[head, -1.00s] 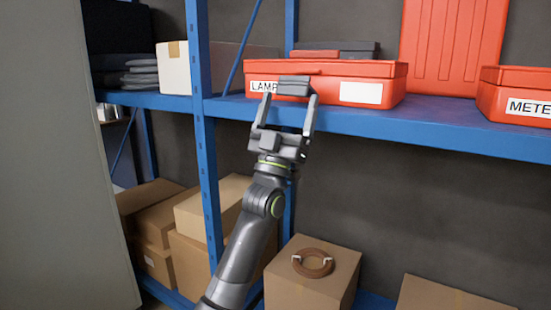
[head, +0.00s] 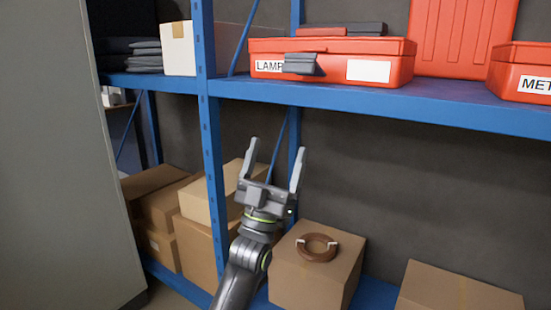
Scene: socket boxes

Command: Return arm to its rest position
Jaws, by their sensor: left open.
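My left gripper (head: 276,165) is open and empty in the head view. Its two fingers point up, below the front edge of the blue shelf (head: 400,103) and apart from it. The left arm comes up from the bottom of the picture. Above the gripper, a red case labelled LAMP (head: 335,60) sits on the shelf with a dark grey latch (head: 302,64) on its front. My right gripper is not in view.
A blue upright (head: 208,130) stands left of the gripper. Cardboard boxes (head: 160,195) fill the lower left. A box (head: 315,275) with a brown coil (head: 317,248) on top stands right of the arm. A red METER case (head: 525,70) is at the right. A grey panel (head: 45,170) covers the left side.

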